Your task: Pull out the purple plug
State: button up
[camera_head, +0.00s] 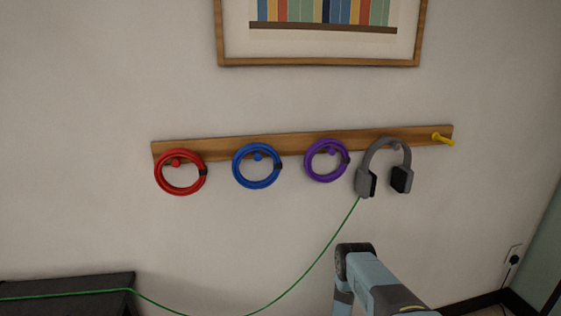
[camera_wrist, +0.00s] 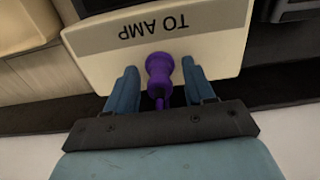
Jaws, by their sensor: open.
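The purple plug (camera_wrist: 160,75) shows in the wrist view, at the front edge of a cream box (camera_wrist: 205,45) with a grey strip reading "TO AMP", upside down in the picture. My gripper (camera_wrist: 160,80) is open, with one blue finger on each side of the plug. How deep the plug sits in the box is hidden. In the head view only part of my arm shows, and neither the plug nor my gripper is visible.
In the head view a wooden rail (camera_head: 220,147) on the wall holds red (camera_head: 180,192), blue (camera_head: 257,185) and purple (camera_head: 326,178) rings and grey headphones (camera_head: 362,184). A green cable (camera_head: 318,262) hangs from the headphones. A dark surface (camera_wrist: 265,82) lies behind the box.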

dwell(0.8)
grip_shut()
dwell(0.4)
jog(key=shift+r, duration=3)
